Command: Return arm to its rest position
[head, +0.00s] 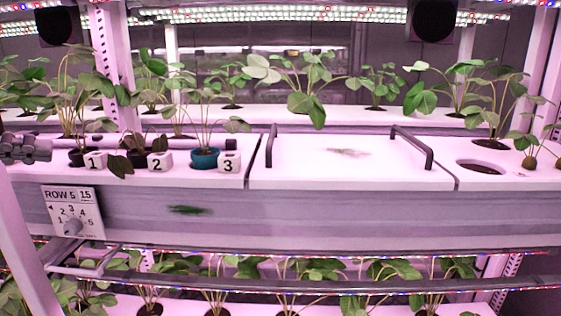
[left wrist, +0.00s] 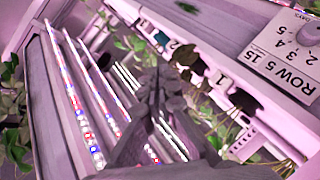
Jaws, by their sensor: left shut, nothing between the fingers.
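My left gripper (head: 44,149) shows at the left edge of the head view, in front of the rack's upper tier and left of the block marked 1. Its fingers are closed together and empty. In the left wrist view the shut fingers (left wrist: 155,92) point away from the camera, with the tilted rack beyond them. Nothing is held between them. The rest of the left arm is mostly outside the head view. My right gripper is in neither view.
Number blocks 1 (head: 95,160), 2 (head: 159,160) and 3 (head: 228,162) stand by potted plants, one in a teal pot (head: 205,158). A white lid (head: 340,165) with two dark handles lies right of them. A ROW 5 sign (head: 73,212) with a knob hangs below. A metal upright (head: 22,250) stands at left.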

